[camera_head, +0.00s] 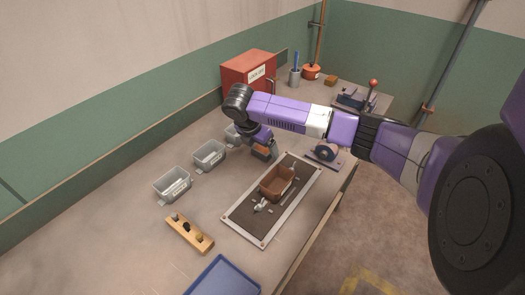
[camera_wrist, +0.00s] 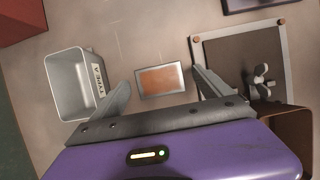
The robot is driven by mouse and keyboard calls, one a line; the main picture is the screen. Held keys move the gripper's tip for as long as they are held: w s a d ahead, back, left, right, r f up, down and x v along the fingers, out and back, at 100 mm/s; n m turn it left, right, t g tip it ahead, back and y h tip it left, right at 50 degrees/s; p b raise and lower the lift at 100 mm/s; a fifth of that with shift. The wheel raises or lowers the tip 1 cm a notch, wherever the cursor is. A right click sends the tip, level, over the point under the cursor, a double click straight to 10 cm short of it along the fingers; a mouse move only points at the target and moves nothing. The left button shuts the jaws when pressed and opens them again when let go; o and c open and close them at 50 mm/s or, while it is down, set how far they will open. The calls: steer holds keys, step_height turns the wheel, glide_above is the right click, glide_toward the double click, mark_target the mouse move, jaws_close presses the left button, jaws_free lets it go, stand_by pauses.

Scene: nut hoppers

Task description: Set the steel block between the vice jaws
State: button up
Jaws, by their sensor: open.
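A small rectangular block (camera_wrist: 162,81) with a grey rim and a copper-brown top face lies on the bench in the wrist view. It also shows as a brownish block (camera_head: 261,152) below my gripper in the head view; I cannot tell for certain that it is the steel block. My gripper (camera_wrist: 160,78) is open, with one finger on either side of the block and gaps between. My gripper (camera_head: 262,146) partly hides the block in the head view. A blue-grey device with a red-knobbed lever (camera_head: 352,101) stands at the far right of the bench; its jaws are not clear.
A grey bin (camera_wrist: 76,86) stands left of my gripper. More grey bins (camera_head: 173,185) line the bench. A framed dark mat (camera_head: 244,212) carries a brown tray (camera_head: 270,190) and wing nuts. A red cabinet (camera_head: 245,72), a wooden peg holder (camera_head: 190,236) and a blue tray (camera_head: 222,278) are around.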

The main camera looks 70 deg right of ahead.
steer(key=c, duration=1.9)
jaws_close()
